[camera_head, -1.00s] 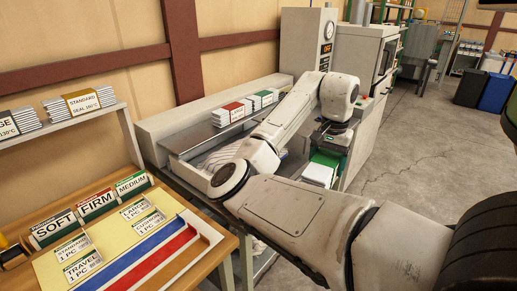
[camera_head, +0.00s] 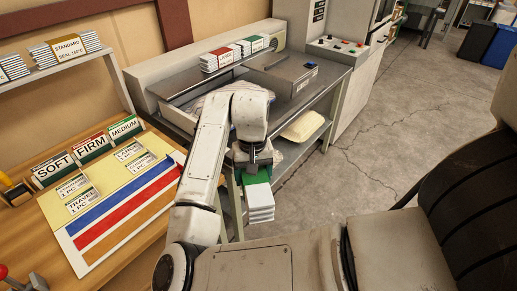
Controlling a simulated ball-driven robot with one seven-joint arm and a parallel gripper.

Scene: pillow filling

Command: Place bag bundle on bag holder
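My gripper (camera_head: 253,168) is shut on a bag bundle (camera_head: 259,203), a white stack with a green band at its top. The bundle hangs in front of the workbench edge, over the floor, apart from the bench. On the bench, an open metal tray (camera_head: 178,117) is partly hidden behind my arm, with whitish material in it. I cannot tell for sure which part is the bag holder. More bundles, one red-banded (camera_head: 216,60) and one green-banded (camera_head: 252,45), lie on the ledge at the back of the bench.
A grey metal box (camera_head: 283,73) sits on the bench's right part. A cream pillow-like item (camera_head: 302,126) lies on the lower shelf. A wooden table (camera_head: 35,215) with label cards and coloured strips stands at left. Concrete floor at right is open.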

